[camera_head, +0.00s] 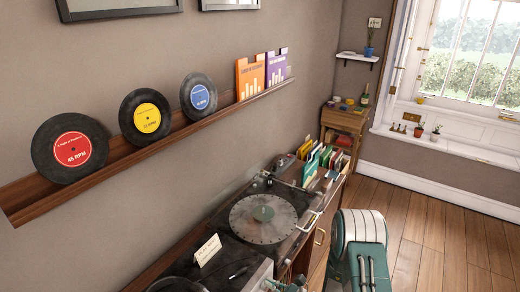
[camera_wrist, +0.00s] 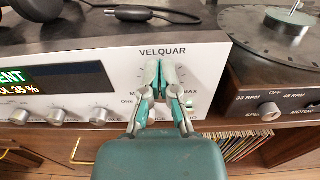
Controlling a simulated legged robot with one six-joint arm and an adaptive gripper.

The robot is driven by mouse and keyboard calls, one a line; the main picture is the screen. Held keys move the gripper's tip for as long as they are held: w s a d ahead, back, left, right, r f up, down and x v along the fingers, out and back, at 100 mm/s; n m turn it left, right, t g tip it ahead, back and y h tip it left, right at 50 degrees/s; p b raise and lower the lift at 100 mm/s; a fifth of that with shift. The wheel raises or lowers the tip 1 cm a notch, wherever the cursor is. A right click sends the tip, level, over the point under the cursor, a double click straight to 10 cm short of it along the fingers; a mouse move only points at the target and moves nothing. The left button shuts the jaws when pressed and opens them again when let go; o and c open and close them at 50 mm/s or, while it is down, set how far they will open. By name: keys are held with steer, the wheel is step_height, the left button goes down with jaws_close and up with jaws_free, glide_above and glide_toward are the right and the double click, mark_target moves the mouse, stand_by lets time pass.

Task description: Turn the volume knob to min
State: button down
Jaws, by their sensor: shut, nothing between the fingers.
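The silver-fronted amplifier (camera_wrist: 215,62) marked VELQUAR fills the middle of the wrist view. The volume knob between these marks is hidden behind my fingers. My gripper is shut, its fingertips close together in front of the panel; contact with the knob cannot be told. In the head view, the amplifier (camera_head: 258,277) is at the bottom edge, partly cut off.
Several small knobs (camera_wrist: 56,116) line the panel's lower left. A turntable (camera_wrist: 268,38) with a speed knob (camera_wrist: 269,111) stands right of the amplifier. Headphones (camera_wrist: 38,8) rest on top. Records (camera_wrist: 232,148) are stored below. A small card (camera_head: 208,250) stands beside the turntable.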

steer(key=shift+s+a+f, duration=0.15)
steer(key=shift+s+a, duration=0.15)
steer(key=shift+s, duration=0.2)
stand_by(0.3)
steer(key=shift+s+a+r, duration=0.1)
steer(key=shift+r, duration=0.3)
steer(key=v, duration=0.6)
stand_by(0.4)
steer(key=shift+w+a+f+m, duration=0.25)
steer(key=shift+w+a+m, duration=0.2)
steer(key=shift+w+m, duration=0.65)
steer(key=shift+w+a+f+m, duration=0.25)
steer(key=shift+w+a+m, duration=0.25)
steer(key=shift+w+m, duration=0.55)
steer(key=shift+w+a+f+m, duration=0.25)
steer(key=shift+w+a+m, duration=0.2)
steer(key=shift+w+m, duration=0.6)
